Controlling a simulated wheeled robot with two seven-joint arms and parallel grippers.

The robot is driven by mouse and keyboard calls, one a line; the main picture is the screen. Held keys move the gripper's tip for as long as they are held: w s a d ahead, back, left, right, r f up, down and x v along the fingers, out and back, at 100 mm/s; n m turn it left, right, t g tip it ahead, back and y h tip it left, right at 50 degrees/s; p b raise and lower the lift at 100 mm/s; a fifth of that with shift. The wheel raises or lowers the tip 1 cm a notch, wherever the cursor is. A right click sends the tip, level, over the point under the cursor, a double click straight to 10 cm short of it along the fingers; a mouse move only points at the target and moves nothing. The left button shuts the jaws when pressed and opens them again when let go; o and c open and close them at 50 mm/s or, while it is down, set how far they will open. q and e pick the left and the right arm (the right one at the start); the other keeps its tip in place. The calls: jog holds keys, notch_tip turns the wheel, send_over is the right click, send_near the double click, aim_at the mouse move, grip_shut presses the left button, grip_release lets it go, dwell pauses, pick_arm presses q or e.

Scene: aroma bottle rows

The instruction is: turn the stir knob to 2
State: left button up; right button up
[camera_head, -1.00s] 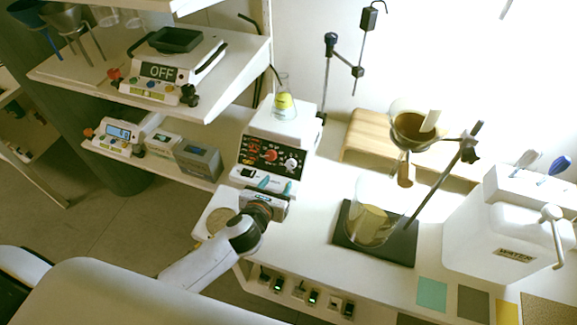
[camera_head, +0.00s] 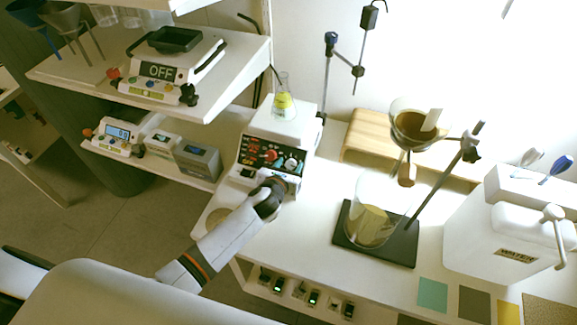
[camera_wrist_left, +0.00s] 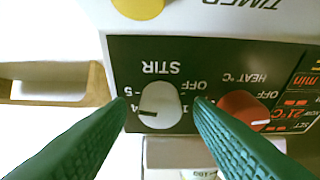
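The white stir knob (camera_wrist_left: 158,108) is on the black control panel (camera_head: 272,157) of a white stirrer-heater. In the left wrist view the panel appears upside down. The knob's dark pointer line faces left, near the mark 4; OFF and 1 are on its right. My left gripper (camera_head: 289,168) is at the panel. In the left wrist view its green fingers are open, one on each side of the stir knob. I cannot tell whether they touch it. Part of the dial is hidden by the fingers. My right gripper is not in view.
The red heat knob (camera_wrist_left: 244,108) is close beside the right-hand finger in the wrist view. A flask with yellow liquid (camera_head: 282,101) stands on the stirrer. A beaker (camera_head: 372,220) on a dark base and a stand with a funnel (camera_head: 413,125) are to the right.

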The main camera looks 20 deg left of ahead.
pick_arm(q)
jog(key=c, duration=0.9)
jog(key=shift+n, duration=0.4)
jog(key=n+y, duration=0.1)
jog(key=n, duration=0.4)
jog(key=shift+d+y, duration=0.15)
jog(key=shift+y, duration=0.25)
jog(key=n+g, duration=0.1)
jog(key=n, duration=0.2)
jog(key=n+y+p, duration=0.1)
jog(key=n, duration=0.2)
jog(key=shift+r+g+y+p, duration=0.1)
jog(key=shift+g+y+p, duration=0.2)
jog(key=shift+g, duration=0.1)
jog(key=n+g+p, duration=0.1)
jog(key=n, duration=0.3)
jog(key=shift+d+r+y, duration=0.1)
jog(key=shift+y, duration=0.2)
jog(key=n+g+p, duration=0.1)
jog(key=n, duration=0.2)
jog(key=shift+w+n, duration=0.1)
jog(key=shift+n, duration=0.3)
jog(key=n+p, duration=0.1)
jog(key=n, duration=0.1)
jog(key=n+g+p, duration=0.1)
jog(key=n, duration=0.2)
jog(key=shift+g+p, duration=0.3)
jog(key=shift+p, duration=0.05)
jog(key=shift+n, duration=0.4)
